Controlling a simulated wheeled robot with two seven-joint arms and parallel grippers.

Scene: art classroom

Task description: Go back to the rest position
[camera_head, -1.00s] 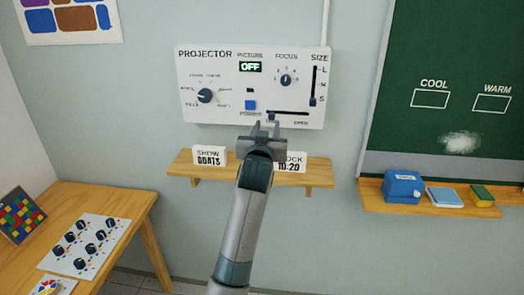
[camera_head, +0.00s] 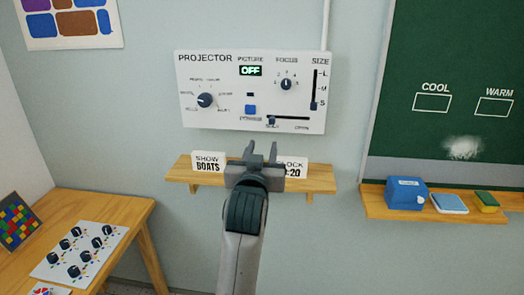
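My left gripper (camera_head: 262,149) is in the middle of the head view, at the end of my arm coming up from the bottom. The panel's picture display (camera_head: 251,71) reads OFF. The size slider (camera_head: 313,105) is at S. My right gripper is not in view.
A "SHOW BOATS" card (camera_head: 208,163) stands on the shelf. A wooden table (camera_head: 125,208) at the left holds a knob board (camera_head: 62,270) and a coloured grid (camera_head: 17,222).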

